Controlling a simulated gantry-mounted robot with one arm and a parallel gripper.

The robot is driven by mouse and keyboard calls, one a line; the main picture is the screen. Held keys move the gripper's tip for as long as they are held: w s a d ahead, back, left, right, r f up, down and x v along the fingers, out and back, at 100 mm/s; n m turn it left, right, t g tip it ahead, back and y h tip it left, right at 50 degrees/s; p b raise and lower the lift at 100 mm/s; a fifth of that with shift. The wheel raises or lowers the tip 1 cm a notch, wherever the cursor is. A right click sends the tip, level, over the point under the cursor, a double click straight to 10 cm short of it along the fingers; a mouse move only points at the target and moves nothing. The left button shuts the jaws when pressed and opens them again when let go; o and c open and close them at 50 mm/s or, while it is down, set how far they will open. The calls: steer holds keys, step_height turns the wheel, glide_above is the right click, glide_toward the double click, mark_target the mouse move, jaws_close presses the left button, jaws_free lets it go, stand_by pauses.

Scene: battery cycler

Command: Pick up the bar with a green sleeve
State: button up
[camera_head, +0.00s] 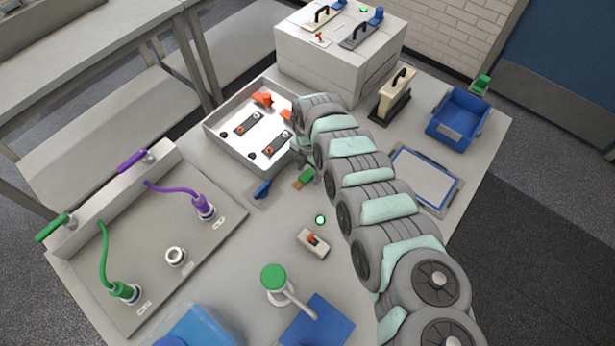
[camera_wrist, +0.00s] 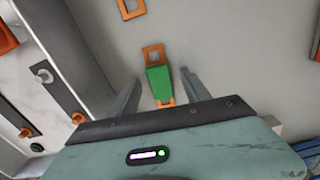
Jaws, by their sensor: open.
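The bar with a green sleeve (camera_head: 306,176) lies on the table just right of the white tray's near corner. It is a copper-coloured bar with holed ends and a green sleeve around its middle. In the wrist view the bar (camera_wrist: 158,78) lies between the two fingers of my gripper (camera_wrist: 158,84). The fingers are open, one on each side, with gaps to the sleeve. The near end of the bar is partly hidden by my gripper body. In the head view my arm covers most of my gripper.
The white tray (camera_head: 226,147) holds bars and orange parts close to the left. A blue-handled item (camera_head: 262,189) lies near the bar. A small switch box (camera_head: 313,242) stands nearer the front. A blue bin (camera_head: 459,115) and a framed panel (camera_head: 425,178) are right of my arm.

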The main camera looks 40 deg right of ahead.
steer(key=shift+c, duration=0.2)
jaws_close()
stand_by(0.5)
